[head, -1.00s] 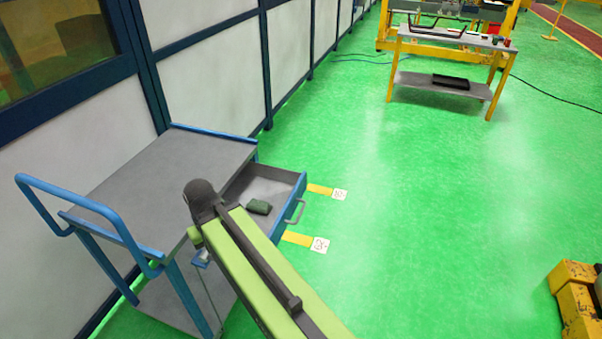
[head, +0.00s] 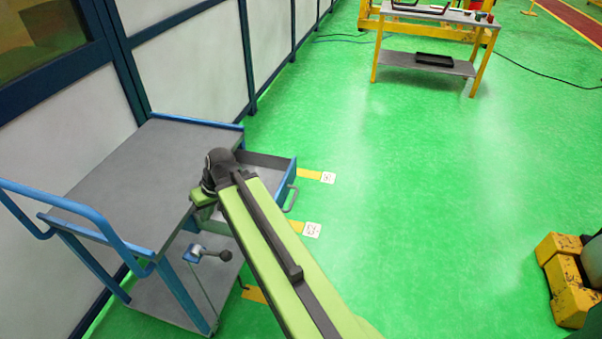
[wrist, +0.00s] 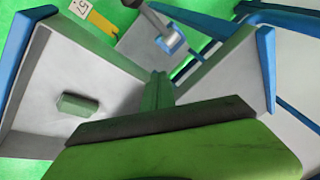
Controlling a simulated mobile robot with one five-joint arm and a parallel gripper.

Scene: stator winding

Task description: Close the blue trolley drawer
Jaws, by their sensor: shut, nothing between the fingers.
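The blue trolley drawer (head: 291,186) stands pulled out on the right side of the grey-topped trolley (head: 150,165), its grey handle (head: 292,198) facing right. My arm crosses in front of the drawer and hides much of its inside. In the wrist view the grey drawer floor (wrist: 55,105) shows, with a small green block (wrist: 78,104) lying on it. My gripper (wrist: 158,78) is shut and empty, over or beside the drawer by its side wall; contact cannot be told. In the head view its fingertips are hidden or unclear.
A lever with a dark knob (head: 225,255) sticks out below the trolley top. A wall of white panels runs behind the trolley. A yellow workbench (head: 420,65) stands far back, and a yellow block (head: 562,262) at the right. The green floor between is clear.

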